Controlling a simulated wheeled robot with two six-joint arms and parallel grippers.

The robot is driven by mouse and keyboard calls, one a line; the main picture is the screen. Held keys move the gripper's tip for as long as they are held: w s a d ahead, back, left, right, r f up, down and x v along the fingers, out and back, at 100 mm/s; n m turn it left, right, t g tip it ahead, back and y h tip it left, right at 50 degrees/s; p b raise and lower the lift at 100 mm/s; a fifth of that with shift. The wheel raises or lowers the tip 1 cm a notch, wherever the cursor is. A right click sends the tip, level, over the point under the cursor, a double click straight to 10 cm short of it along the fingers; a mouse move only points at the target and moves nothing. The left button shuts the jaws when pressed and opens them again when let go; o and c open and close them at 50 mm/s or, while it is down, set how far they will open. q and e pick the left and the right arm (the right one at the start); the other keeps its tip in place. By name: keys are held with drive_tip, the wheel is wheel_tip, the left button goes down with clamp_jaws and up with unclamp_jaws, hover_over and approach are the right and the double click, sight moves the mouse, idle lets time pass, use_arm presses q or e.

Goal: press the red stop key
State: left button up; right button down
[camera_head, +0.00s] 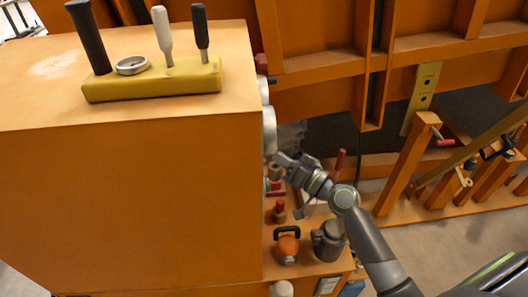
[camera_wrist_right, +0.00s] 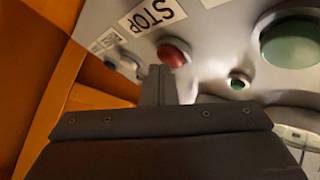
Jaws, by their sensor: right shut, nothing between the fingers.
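The red stop key (camera_wrist_right: 174,54) is a round red button on a grey panel (camera_wrist_right: 215,35) in the right wrist view, beside a white label (camera_wrist_right: 152,16) reading STOP. My right gripper (camera_wrist_right: 159,72) is shut and empty, its fingertips just below the key and overlapping its lower left edge in the picture. I cannot tell whether they touch it. In the head view my right gripper (camera_head: 280,163) is beside the right side of a large orange cabinet; I cannot make out the stop key there. My left gripper is not in view.
Right of the key are a small green button (camera_wrist_right: 238,82) and a large green disc (camera_wrist_right: 293,43). The orange cabinet (camera_head: 130,190) fills the left of the head view. Below my gripper, an orange kettle-like object (camera_head: 287,248) and a dark grey canister (camera_head: 328,243) stand on a shelf.

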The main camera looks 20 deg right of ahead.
drive_tip(key=shift+s+d+b, duration=0.15)
drive_tip(key=shift+d+b, duration=0.2)
drive_tip(key=shift+d, duration=0.3)
drive_tip(key=d+b, duration=0.2)
drive_tip(key=s+d+b, duration=0.1)
drive_tip(key=d, duration=0.2)
drive_tip(key=shift+s+b, duration=0.15)
drive_tip(key=shift+b, duration=0.25)
drive_tip(key=shift+a, duration=0.1)
